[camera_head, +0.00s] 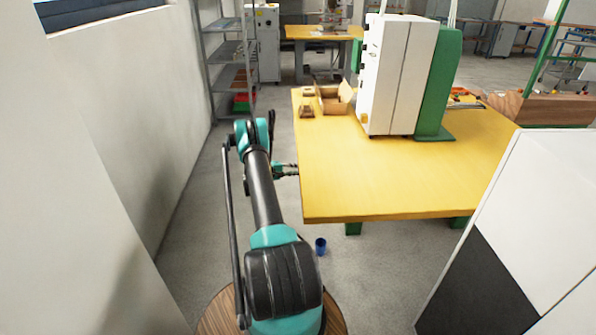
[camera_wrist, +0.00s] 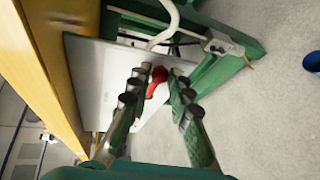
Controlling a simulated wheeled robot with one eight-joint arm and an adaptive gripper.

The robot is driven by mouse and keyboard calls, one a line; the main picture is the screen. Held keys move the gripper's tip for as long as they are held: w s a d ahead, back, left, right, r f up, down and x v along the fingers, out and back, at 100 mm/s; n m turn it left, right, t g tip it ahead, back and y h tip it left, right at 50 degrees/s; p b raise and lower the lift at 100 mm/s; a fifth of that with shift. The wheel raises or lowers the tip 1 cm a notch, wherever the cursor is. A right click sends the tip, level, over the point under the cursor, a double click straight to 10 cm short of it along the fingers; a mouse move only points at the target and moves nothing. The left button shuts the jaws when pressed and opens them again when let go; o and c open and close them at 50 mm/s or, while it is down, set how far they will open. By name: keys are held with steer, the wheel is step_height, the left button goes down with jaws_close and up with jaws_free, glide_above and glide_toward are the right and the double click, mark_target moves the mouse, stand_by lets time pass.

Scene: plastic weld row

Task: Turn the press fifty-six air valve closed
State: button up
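A red valve handle (camera_wrist: 157,80) shows in the wrist view, in front of a pale grey panel below the table. My gripper (camera_wrist: 159,76) is open around it, with one dark-padded finger on each side. The handle lies between the fingertips, close to the left one; I cannot tell whether they touch. A white hose (camera_wrist: 168,28) curves above the handle. In the head view my gripper (camera_head: 294,170) is at the left edge of the yellow table, its tips partly hidden there. The valve is hidden in that view.
The yellow table (camera_head: 400,185) stands right of my arm, bearing a white and green machine (camera_head: 396,75) and an open cardboard box (camera_head: 333,98). A green table frame (camera_wrist: 225,62) is near my fingers. A blue cup (camera_head: 320,246) is on the floor. A wall is at left.

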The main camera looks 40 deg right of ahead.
jaws_close()
steer(key=shift+r, duration=0.1)
steer(key=shift+w+d+r+n+g+y, duration=0.35)
steer(key=shift+r+n+g+y, duration=0.35)
steer(key=shift+n, duration=0.45)
steer(key=shift+w+d+r+n+g+y, duration=0.1)
steer(key=shift+w+r+n+g+y, duration=0.55)
steer(key=shift+n, duration=0.45)
steer(key=shift+w+d+r+n+g+y, duration=0.25)
steer(key=shift+r+n+g+y, duration=0.4)
steer(key=shift+n, duration=0.5)
steer(key=shift+r, duration=0.1)
steer(key=o, duration=0.5)
jaws_free()
